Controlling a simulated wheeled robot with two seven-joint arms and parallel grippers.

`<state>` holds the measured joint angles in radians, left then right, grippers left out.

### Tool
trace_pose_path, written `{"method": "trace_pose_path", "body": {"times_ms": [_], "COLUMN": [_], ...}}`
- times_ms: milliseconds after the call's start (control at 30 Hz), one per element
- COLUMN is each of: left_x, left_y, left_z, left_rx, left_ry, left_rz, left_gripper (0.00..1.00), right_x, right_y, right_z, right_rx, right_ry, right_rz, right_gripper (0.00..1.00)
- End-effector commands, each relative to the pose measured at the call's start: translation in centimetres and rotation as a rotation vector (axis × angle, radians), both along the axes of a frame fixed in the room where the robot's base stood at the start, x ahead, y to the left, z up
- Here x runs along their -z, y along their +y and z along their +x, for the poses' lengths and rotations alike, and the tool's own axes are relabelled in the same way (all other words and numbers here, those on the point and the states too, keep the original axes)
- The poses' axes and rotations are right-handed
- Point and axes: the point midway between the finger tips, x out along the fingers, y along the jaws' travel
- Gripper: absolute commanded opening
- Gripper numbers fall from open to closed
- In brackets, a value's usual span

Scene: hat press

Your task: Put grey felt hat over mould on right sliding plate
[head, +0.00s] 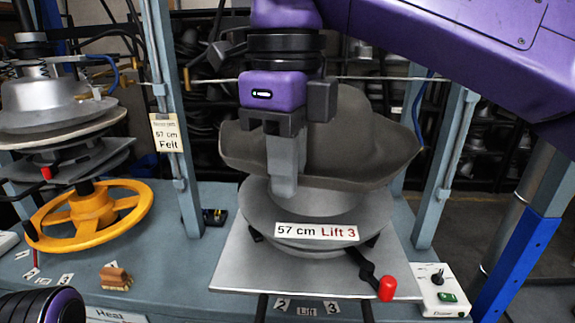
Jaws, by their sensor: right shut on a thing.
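The grey felt hat (365,145) hangs above the right-hand press, brim down and slightly tilted. My right gripper (283,185) comes in from above and is shut on the hat's near brim. Under the hat is the light grey mould (310,203), its top hidden by the hat. I cannot tell whether the hat touches it. The mould stands on round discs labelled "57 cm Lift 3", over the right sliding plate (240,272). A piece of my left arm shows at the bottom left corner, but its gripper fingers are out of view.
A left press (60,105) with a yellow handwheel (92,215) stands at the left. Blue-grey posts (172,120) flank the right press. A red-knobbed lever (386,288) sticks out in front. A control box (440,290) sits at the right. A small wooden block (116,277) lies on the bench.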

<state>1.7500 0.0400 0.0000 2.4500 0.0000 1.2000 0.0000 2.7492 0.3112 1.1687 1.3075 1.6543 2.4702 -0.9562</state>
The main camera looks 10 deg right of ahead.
Motion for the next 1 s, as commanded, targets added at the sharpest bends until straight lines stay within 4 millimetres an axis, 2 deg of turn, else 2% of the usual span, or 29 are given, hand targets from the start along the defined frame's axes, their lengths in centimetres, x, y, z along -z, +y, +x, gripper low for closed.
{"method": "trace_pose_path", "body": {"times_ms": [267, 700, 1000], "left_x": [0.8, 3.3, 3.3], "left_y": [0.0, 0.0, 0.0], "left_z": [0.0, 0.0, 0.0], "left_rx": [0.000, 0.000, 0.000], "left_ry": [0.000, 0.000, 0.000], "left_rz": [0.000, 0.000, 0.000], "left_gripper": [0.40, 0.40, 0.40], "right_x": [0.9, 4.1, 4.2], "right_y": [0.0, 0.0, 0.0], "right_z": [0.0, 0.0, 0.0], "right_rx": [0.000, -0.001, 0.000], "right_ry": [0.000, -0.001, -0.001], "right_rz": [0.000, -0.001, 0.000], "right_gripper": [0.00, 0.00, 0.00]}}
